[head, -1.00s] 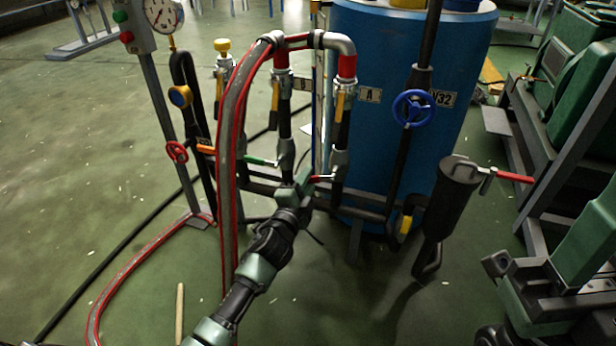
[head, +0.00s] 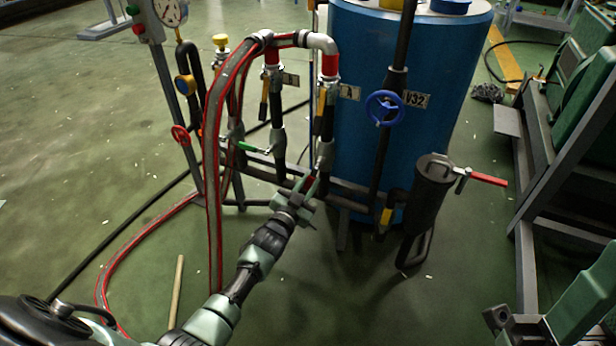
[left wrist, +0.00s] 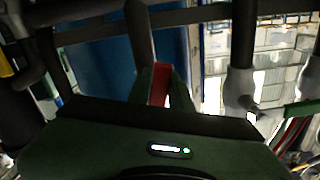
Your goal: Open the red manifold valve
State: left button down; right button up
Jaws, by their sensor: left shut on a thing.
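The red manifold valve's lever (head: 310,183) is a short red handle at the lower right pipe of the manifold, beside the blue tank. My left gripper (head: 303,190) is shut on it, low in front of that pipe. In the left wrist view the red handle (left wrist: 160,86) stands between the two dark green fingers, with the blue tank behind. The fingers hide much of the handle. A green lever (head: 254,148) sits on the neighbouring pipe to the left.
Red-striped hoses (head: 213,170) hang left of my arm. A red handwheel (head: 180,135), a blue handwheel (head: 385,108) and another red lever (head: 488,179) are nearby. The blue tank (head: 440,60) stands behind. Green machines (head: 590,60) are at right. Open floor lies left.

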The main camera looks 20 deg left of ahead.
pick_arm(q)
jog(key=shift+d+f+n, duration=0.1)
jog(key=shift+d+n, duration=0.35)
jog(key=shift+n, duration=0.25)
jog(key=shift+d+f+n+p, duration=0.1)
jog(key=shift+d+n+p, duration=0.25)
jog(key=shift+n+p, duration=0.2)
jog(key=c, duration=1.3)
grip_release()
